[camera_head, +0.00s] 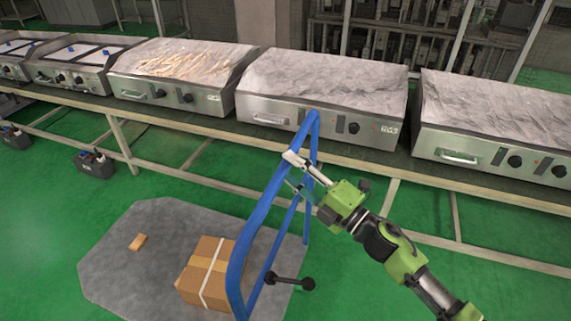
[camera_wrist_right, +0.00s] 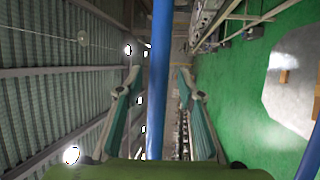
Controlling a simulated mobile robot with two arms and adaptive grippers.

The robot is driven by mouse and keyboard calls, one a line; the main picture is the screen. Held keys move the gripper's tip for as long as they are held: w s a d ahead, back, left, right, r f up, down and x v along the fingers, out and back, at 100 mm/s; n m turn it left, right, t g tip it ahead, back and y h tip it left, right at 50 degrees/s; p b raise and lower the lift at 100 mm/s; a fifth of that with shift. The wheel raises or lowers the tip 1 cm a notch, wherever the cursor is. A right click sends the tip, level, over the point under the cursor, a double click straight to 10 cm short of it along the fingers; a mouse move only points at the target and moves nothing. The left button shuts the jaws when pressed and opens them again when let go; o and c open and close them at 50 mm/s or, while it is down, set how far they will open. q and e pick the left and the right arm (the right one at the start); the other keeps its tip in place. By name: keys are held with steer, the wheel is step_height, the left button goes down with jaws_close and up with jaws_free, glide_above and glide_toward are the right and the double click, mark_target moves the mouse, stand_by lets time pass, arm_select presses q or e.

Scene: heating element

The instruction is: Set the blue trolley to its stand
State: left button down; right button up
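The blue trolley (camera_head: 262,218) shows as a tall blue tube frame in front of the bench, above the grey floor patch. Its lower part is cut off by the bottom edge of the head view. My right gripper (camera_head: 298,171) is at the frame's upper part. In the right wrist view a blue tube (camera_wrist_right: 160,75) runs between the two fingers of my right gripper (camera_wrist_right: 160,82), with a gap on both sides, so the gripper is open around it. I cannot make out a stand for the trolley. My left gripper is out of view.
A grey floor patch (camera_head: 130,255) holds a cardboard box (camera_head: 208,272) and a small brown block (camera_head: 138,242). Behind is a long bench with several steel griddles (camera_head: 322,95). Black battery-like boxes (camera_head: 95,163) stand under it at left. Green floor (camera_head: 390,290) is free at right.

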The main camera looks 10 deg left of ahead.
steer(key=v, duration=1)
steer(key=shift+a, duration=0.1)
